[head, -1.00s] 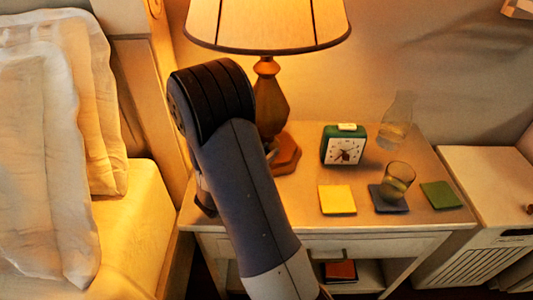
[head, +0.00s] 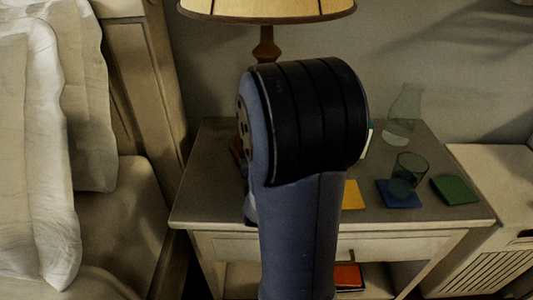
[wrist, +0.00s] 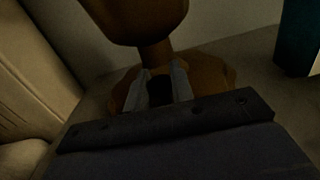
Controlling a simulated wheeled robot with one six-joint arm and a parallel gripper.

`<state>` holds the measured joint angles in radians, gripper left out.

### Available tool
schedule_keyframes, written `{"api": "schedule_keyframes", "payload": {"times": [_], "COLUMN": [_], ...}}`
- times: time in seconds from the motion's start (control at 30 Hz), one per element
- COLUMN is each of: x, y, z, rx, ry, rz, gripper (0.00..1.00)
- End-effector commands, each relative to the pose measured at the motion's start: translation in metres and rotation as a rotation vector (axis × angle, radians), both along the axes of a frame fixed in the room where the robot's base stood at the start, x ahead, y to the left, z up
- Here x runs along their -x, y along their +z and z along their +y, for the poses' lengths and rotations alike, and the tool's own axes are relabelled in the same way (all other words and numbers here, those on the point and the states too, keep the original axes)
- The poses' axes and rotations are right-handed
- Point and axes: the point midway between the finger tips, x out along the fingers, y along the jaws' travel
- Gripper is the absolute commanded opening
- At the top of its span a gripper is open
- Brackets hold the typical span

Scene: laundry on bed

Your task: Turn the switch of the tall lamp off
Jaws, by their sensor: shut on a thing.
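The tall lamp stands on the nightstand; its shade (head: 268,8) is unlit in the head view. Its neck (head: 265,48) shows below the shade, and my arm hides most of its body and base. In the wrist view the lamp's brown body (wrist: 145,15) rises from its wooden base (wrist: 213,80). My gripper (wrist: 158,84) is at the base, its two grey fingers on either side of a small dark piece, the switch (wrist: 159,92). The gripper is shut on it. In the head view the gripper is hidden behind my arm.
The nightstand (head: 345,243) holds a yellow coaster (head: 352,196), a blue coaster with a glass (head: 408,168), a green coaster (head: 454,189) and a carafe (head: 403,112). The bed (head: 110,225) is at left.

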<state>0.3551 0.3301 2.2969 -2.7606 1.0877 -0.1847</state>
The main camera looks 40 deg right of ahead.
Motion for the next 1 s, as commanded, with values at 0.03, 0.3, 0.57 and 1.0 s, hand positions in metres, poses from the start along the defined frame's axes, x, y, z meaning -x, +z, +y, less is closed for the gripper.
{"api": "schedule_keyframes", "payload": {"times": [0.03, 0.3, 0.57, 1.0], "x": [0.0006, 0.0001, -0.0004, -0.0004], "y": [-0.0027, -0.0005, 0.0003, 0.0003], "z": [-0.0008, -0.0002, 0.0000, 0.0000], "rx": [0.001, 0.000, -0.001, -0.001], "ry": [0.009, 0.047, 0.053, 0.052], "rz": [-0.004, -0.001, 0.000, -0.001], "gripper": [0.00, 0.00, 0.00, 0.28]}}
